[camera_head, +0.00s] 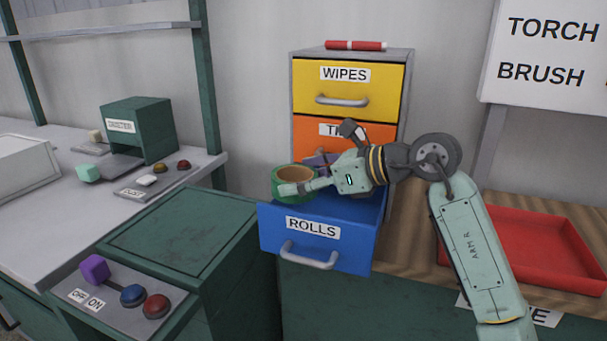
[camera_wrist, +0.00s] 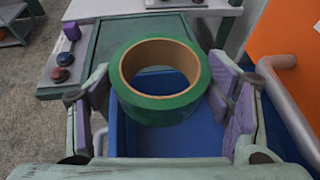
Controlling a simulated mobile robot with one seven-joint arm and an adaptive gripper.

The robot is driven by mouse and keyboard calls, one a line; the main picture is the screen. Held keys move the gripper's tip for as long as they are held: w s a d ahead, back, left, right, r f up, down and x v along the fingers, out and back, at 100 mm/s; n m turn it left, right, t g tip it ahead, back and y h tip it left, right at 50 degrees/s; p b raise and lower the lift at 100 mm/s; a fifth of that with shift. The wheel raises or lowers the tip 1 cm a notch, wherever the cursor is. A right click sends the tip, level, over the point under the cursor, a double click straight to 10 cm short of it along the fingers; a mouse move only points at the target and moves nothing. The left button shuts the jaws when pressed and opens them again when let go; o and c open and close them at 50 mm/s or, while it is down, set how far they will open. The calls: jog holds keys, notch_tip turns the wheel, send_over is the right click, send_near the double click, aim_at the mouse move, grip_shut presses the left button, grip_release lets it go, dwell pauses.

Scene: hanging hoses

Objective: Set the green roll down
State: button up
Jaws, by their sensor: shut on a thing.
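The green roll (camera_head: 276,184), a ring of green tape with a tan core, is at the left end of my gripper (camera_head: 302,180). It also shows in the wrist view (camera_wrist: 166,110), between my two finger pads, tilted toward the camera. My gripper is shut on it. The roll is above the open blue drawer marked ROLLS (camera_head: 270,228). The blue inside of the drawer shows below and through the roll in the wrist view (camera_wrist: 180,144). My fingers and wrist hide part of the drawer's inside.
The orange drawer (camera_head: 307,131) and the yellow WIPES drawer (camera_head: 384,83) above are shut. A red cylinder (camera_head: 355,45) lies on the cabinet top. A green cabinet (camera_head: 172,236) stands left, with a button panel (camera_head: 120,310) before it. A red tray (camera_head: 540,245) is at right.

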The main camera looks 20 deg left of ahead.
jog(key=shift+f+b, duration=0.35)
jog(key=shift+b, duration=0.15)
jog(key=shift+f+b, duration=0.3)
jog(key=o, duration=1.2)
jog(key=shift+r, duration=0.2)
jog(key=shift+r+p, duration=0.3)
jog(key=shift+p, duration=0.25)
jog(key=b+v, duration=0.2)
jog(key=v, duration=1)
jog(key=shift+r, duration=0.2)
